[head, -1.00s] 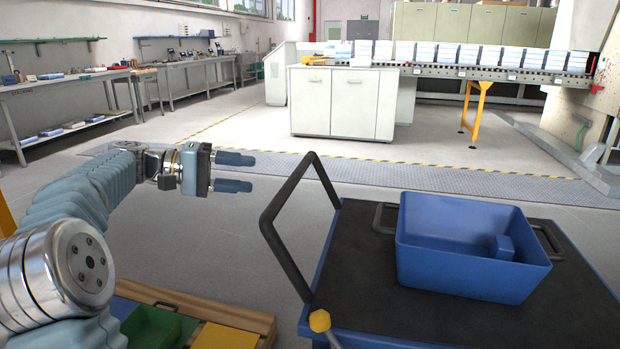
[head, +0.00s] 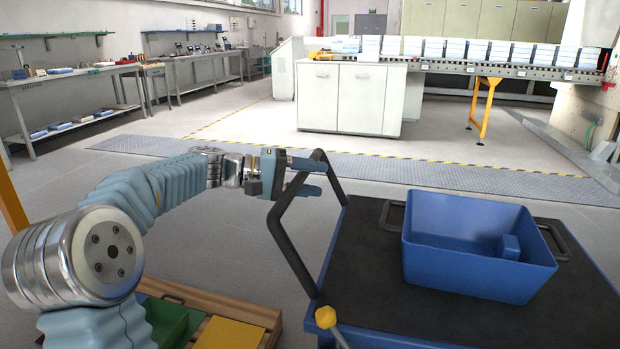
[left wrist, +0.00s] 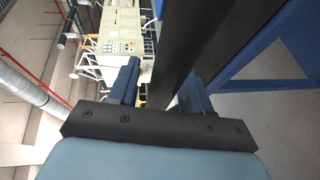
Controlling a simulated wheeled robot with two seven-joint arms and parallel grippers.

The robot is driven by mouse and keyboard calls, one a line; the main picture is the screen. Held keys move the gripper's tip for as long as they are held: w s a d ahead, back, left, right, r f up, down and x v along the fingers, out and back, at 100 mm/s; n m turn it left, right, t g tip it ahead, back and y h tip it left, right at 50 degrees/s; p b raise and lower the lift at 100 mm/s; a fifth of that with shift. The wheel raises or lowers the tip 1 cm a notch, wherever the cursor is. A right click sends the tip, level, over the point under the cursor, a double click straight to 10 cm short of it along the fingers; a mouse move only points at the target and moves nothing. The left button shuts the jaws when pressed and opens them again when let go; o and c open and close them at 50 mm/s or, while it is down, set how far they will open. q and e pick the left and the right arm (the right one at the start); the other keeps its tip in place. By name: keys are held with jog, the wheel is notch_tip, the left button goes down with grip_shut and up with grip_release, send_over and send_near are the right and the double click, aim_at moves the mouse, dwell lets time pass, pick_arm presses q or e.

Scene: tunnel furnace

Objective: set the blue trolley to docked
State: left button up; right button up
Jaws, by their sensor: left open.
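The blue trolley (head: 395,312) has a dark top and stands at the lower right of the head view. Its black push handle (head: 291,250) rises at the trolley's left side. A blue bin (head: 480,270) with a small blue block (head: 509,246) inside sits on the trolley. My left gripper (head: 314,178) is open at the top of the handle. In the left wrist view a dark bar of the handle (left wrist: 190,45) passes between the two open fingers (left wrist: 160,85). I cannot tell whether the fingers touch it. My right gripper is in neither view.
A wooden pallet (head: 235,309) with a green bin (head: 165,320) and a yellow panel (head: 228,334) lies left of the trolley. White cabinets (head: 345,98) and a roller conveyor (head: 505,70) stand behind. Workbenches (head: 70,78) line the left wall. The floor between is clear.

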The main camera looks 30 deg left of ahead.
pick_arm(q)
grip_shut()
jog(key=w+d, duration=0.3)
jog(key=d, duration=1.1)
jog(key=w+d, duration=0.4)
jog(key=d, duration=1.1)
jog(key=w+d, duration=0.3)
jog(key=d, duration=1.1)
jog(key=shift+w+d, duration=0.3)
jog(key=shift+d, duration=0.1)
jog(key=shift+r, duration=0.1)
